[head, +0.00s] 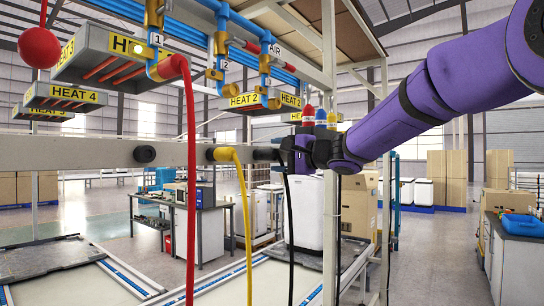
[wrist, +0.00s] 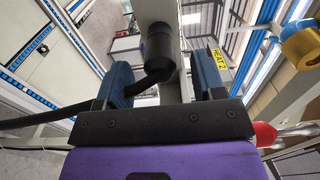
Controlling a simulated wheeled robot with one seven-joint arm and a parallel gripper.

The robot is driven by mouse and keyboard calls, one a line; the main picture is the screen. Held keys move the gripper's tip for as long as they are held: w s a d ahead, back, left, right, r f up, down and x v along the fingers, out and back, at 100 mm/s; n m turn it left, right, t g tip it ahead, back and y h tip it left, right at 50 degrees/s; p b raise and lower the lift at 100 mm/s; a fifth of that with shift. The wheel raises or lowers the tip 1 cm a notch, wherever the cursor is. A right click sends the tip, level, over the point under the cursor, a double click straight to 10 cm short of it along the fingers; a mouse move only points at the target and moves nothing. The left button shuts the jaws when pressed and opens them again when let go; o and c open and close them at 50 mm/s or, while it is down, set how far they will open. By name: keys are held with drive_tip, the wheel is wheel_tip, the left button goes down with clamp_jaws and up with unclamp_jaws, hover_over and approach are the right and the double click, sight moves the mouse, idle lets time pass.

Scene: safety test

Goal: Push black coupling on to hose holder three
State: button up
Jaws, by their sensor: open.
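The black coupling (head: 264,155) is at the right part of the grey horizontal rail (head: 100,153), just left of my gripper (head: 286,153). In the wrist view the black coupling (wrist: 157,45) lies between the two blue-padded fingers of my gripper (wrist: 163,68), with visible gaps on both sides. The gripper is open. A black hose (wrist: 115,102) bends away from the coupling to the left. The coupling is lined up against the rail; its seat on the holder is hidden. No number marks the holder.
A yellow hose (head: 246,220) with its coupling sits on the rail to the left, beside a bare black holder (head: 145,154). A red hose (head: 190,200) hangs in front. A frame post (head: 330,120) stands close behind my gripper. Pipes and HEAT units hang above.

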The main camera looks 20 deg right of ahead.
drive_tip(key=v, duration=0.8)
drive_tip(key=s+a+f+n+g+h, duration=0.2)
drive_tip(key=s+a+f+n+g, duration=0.15)
drive_tip(key=s+f, duration=0.4)
drive_tip(key=s+a+f+n+g+h, duration=0.15)
drive_tip(key=s+f+n+g, duration=0.25)
drive_tip(key=s, duration=0.6)
drive_tip(key=s+d+f+n+g+h, duration=0.2)
drive_tip(key=s+d+f+h, duration=0.4)
drive_tip(key=s+f, duration=0.4)
drive_tip(key=shift+s+n+h, duration=0.55)
drive_tip(key=shift+s+n, duration=0.1)
drive_tip(key=shift+s, duration=0.5)
